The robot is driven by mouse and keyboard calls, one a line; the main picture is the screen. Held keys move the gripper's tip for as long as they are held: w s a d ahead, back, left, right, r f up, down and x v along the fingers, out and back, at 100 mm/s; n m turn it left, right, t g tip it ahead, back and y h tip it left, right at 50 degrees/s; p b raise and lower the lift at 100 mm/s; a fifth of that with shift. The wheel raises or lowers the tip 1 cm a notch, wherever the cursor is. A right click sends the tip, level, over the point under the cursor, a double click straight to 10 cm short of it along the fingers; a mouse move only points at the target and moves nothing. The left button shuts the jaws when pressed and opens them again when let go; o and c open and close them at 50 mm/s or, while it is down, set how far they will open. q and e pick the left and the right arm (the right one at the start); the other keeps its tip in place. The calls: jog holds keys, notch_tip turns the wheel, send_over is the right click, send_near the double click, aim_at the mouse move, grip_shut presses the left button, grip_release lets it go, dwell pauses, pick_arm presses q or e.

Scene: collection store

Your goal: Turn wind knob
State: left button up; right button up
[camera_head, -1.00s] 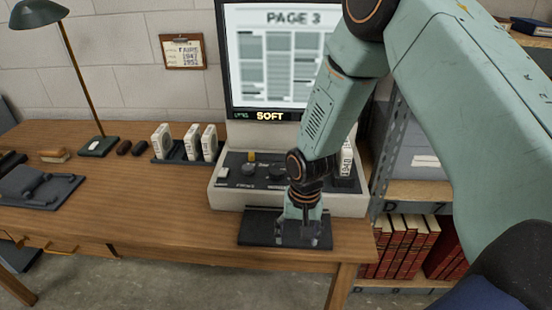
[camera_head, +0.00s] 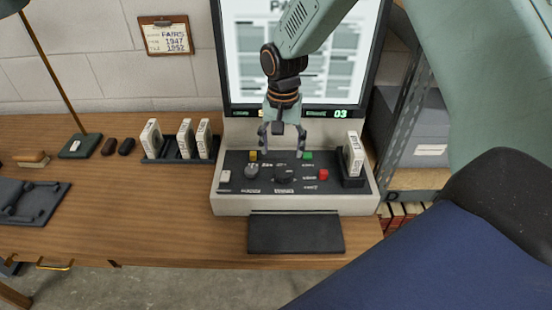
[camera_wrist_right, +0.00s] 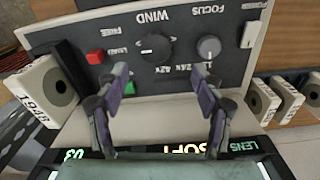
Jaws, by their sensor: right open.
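The wind knob (camera_head: 285,174) is a dark round knob in the middle of the reader's sloping control panel (camera_head: 235,158). In the right wrist view the wind knob (camera_wrist_right: 155,48) sits below the upside-down word WIND. My right gripper (camera_head: 283,150) is open and empty, pointing down over the back of the panel, apart from the knob. In the wrist view its two fingers (camera_wrist_right: 160,78) are spread, with the knob just beyond the gap between the tips. The grey focus knob (camera_wrist_right: 209,47) is beside it. My left gripper is out of view.
A red button (camera_head: 323,174) and a green button (camera_head: 308,155) lie right of the knob. A white box (camera_head: 354,155) stands at the panel's right end. The lit screen (camera_head: 240,60) rises behind. A dark pad (camera_head: 295,234) lies in front; boxes in a rack (camera_head: 180,155) stand left.

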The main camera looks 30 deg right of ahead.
aim_at(284, 172)
jog(key=shift+s+d+f, duration=0.15)
jog(key=shift+s+f, duration=0.05)
jog(key=shift+s, duration=0.05)
notch_tip(284, 172, down, 6)
jog(key=shift+w+f+b, duration=0.1)
jog(key=shift+f+b, duration=0.1)
jog(key=shift+b, duration=0.1)
jog(key=shift+f, duration=0.2)
jog(key=shift+s+d, duration=0.2)
jog(key=shift+s, duration=0.1)
jog(key=shift+w+a+f, duration=0.15)
jog(key=shift+w, duration=0.15)
jog(key=c, duration=0.3)
jog(key=shift+c, duration=0.8)
jog(key=shift+s, duration=0.15)
jog(key=shift+c, duration=1.4)
jog(key=c, duration=0.4)
